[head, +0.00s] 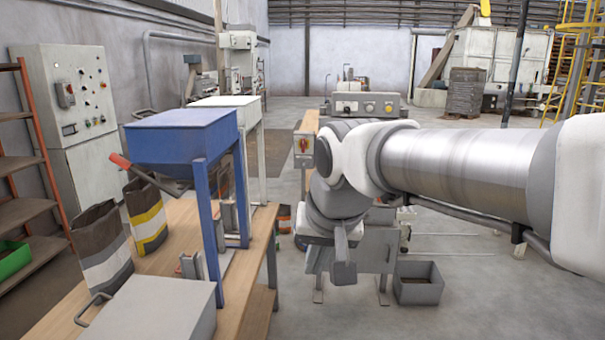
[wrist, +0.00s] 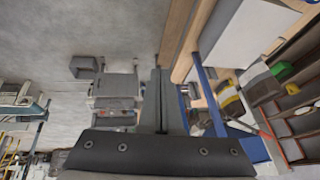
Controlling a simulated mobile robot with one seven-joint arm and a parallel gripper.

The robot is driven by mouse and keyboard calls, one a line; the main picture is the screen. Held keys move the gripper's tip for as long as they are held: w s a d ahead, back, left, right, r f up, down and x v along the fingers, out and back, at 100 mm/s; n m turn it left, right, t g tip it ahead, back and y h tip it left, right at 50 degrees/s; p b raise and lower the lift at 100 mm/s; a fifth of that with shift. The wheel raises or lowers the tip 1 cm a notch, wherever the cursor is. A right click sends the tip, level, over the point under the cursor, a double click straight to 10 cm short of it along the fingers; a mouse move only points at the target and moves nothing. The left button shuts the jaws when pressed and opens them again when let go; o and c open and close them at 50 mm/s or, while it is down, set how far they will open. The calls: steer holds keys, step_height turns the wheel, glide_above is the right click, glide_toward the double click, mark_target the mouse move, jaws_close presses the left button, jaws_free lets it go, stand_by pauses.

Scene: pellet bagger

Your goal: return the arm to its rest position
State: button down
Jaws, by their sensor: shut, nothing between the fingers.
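My arm reaches in from the right of the head view and bends down near the middle. My gripper (head: 343,272) points downward there, over the open floor to the right of the wooden workbench. In the wrist view my gripper (wrist: 163,75) shows its two fingers together, shut and with nothing between them. It appears apart from the bench and the blue hopper (head: 180,140).
The workbench (head: 255,235) holds the blue hopper on its stand, two striped bags (head: 103,245) and a grey box (head: 150,308). A grey bin (head: 418,290) stands on the floor at right. A control cabinet (head: 70,90) and red-framed shelf (head: 32,125) line the left. Floor at lower right is clear.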

steer(key=s+d+f, duration=0.2)
steer(key=s+d, duration=0.4)
steer(key=s, duration=0.1)
steer(key=s+d+f+h, duration=0.1)
steer(key=s+d+f, duration=0.2)
steer(key=s+d, duration=0.3)
steer(key=shift+s+f+t+h, duration=0.3)
steer(key=shift+s, duration=0.2)
steer(key=shift+a, duration=0.1)
